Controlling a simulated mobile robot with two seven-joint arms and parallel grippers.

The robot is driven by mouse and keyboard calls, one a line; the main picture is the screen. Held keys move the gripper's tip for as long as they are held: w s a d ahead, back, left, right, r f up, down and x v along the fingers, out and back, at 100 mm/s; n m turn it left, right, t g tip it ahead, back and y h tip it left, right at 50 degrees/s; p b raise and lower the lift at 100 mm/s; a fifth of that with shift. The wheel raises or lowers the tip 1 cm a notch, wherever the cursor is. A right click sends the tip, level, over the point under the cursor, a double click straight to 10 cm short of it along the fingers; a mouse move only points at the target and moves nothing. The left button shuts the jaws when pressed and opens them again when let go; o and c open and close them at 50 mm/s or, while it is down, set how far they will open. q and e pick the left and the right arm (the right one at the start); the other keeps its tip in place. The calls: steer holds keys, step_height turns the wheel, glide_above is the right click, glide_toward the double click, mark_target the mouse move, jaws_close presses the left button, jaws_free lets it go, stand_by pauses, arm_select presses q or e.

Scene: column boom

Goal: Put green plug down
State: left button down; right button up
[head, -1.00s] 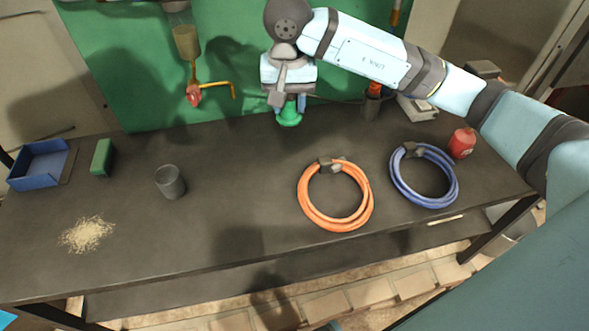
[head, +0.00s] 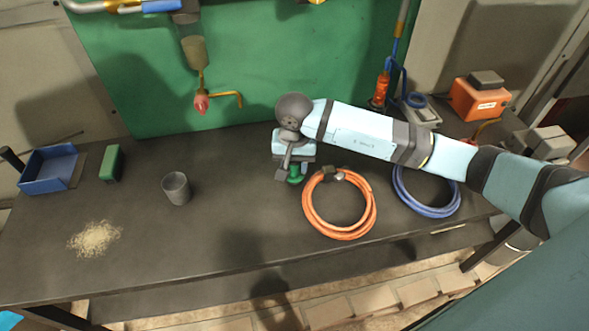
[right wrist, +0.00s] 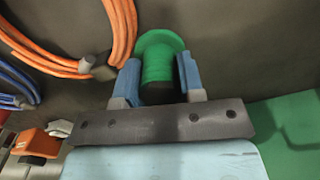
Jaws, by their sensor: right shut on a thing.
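The green plug (head: 295,175) is in my right gripper (head: 293,177), low over the dark table, just left of the orange hose coil. In the right wrist view the plug (right wrist: 160,62) stands between the two blue fingers of the gripper (right wrist: 159,80), which are shut on it; its wide green flange points away from the palm. Whether the plug touches the table cannot be told. My left gripper is not in view.
The orange hose coil (head: 309,213) lies close right of the gripper, a blue coil (head: 431,211) further right. A grey cup (head: 176,189), green block (head: 111,163), blue tray (head: 48,186) and grain pile (head: 95,238) are left. The table (head: 225,230) is clear between cup and orange coil.

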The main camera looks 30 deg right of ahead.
mark_target(294, 172)
step_height(294, 172, down, 3)
steer(key=shift+r, duration=0.2)
steer(key=shift+f, duration=0.1)
steer(key=shift+f, duration=0.15)
steer(key=o, duration=1)
